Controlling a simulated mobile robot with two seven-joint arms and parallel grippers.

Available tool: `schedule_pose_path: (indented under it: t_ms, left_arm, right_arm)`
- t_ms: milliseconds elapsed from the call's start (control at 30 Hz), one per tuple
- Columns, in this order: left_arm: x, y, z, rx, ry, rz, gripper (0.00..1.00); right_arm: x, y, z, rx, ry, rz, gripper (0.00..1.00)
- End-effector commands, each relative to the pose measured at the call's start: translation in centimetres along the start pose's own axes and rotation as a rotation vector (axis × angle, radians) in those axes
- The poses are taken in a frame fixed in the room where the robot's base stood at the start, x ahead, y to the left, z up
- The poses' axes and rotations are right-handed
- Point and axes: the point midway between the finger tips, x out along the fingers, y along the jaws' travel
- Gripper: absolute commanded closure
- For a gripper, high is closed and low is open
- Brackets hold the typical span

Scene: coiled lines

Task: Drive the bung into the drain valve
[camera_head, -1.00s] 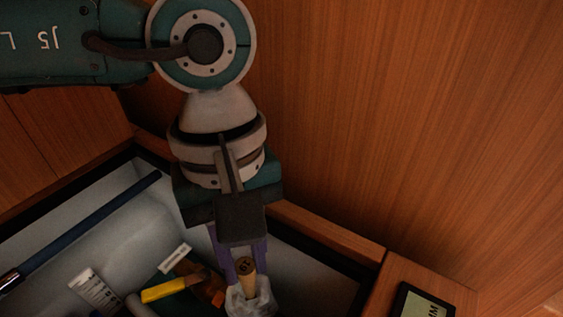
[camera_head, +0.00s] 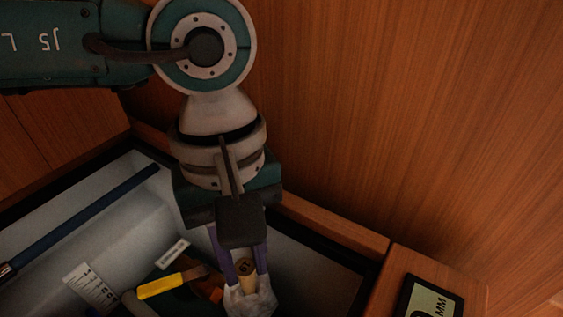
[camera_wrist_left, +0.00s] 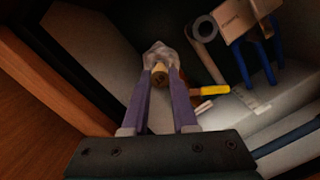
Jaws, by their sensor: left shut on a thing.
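A tan, round-ended bung (camera_head: 245,270) with dark digits on its end stands between the purple fingers of my left gripper (camera_head: 246,284). A crumpled whitish lump (camera_head: 262,300) surrounds its far part at the fingertips. The left wrist view also shows the bung (camera_wrist_left: 159,75) end-on, with the whitish lump (camera_wrist_left: 157,54) beyond it. My left gripper is shut with the bung and lump between its fingers; whether the fingers press the bung itself or the lump around it I cannot tell. I cannot make out the drain valve. My right gripper is not in view.
The gripper hangs in a pale, dark-rimmed bin (camera_head: 120,205). In it lie a yellow-handled tool (camera_head: 160,287), a white ruled card (camera_head: 90,287) and a dark blue bar (camera_head: 80,218). A small display (camera_head: 430,300) sits at right; a wooden wall (camera_head: 400,120) rises behind.

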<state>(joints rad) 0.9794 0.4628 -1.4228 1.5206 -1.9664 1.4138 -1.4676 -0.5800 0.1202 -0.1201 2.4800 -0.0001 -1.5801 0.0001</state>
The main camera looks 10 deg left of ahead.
Motion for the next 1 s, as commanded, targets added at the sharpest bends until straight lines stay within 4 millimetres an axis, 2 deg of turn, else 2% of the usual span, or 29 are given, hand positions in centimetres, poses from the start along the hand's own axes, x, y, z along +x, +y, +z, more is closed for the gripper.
schedule_pose_path:
  t_ms: [500, 700, 733, 1000]
  left_arm:
    - [1.4, 0.0, -0.2, 0.000, 0.000, 0.000, 1.00]
    - [1.3, 0.0, -0.2, 0.000, 0.000, 0.000, 1.00]
    - [1.3, 0.0, -0.2, 0.000, 0.000, 0.000, 0.73]
    - [1.3, 0.0, -0.2, 0.000, 0.000, 0.000, 0.42]
  right_arm:
    - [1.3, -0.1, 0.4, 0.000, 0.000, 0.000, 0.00]
    - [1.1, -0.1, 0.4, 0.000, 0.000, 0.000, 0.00]
    - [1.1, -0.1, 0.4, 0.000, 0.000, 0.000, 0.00]
    - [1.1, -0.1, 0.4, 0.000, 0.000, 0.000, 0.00]
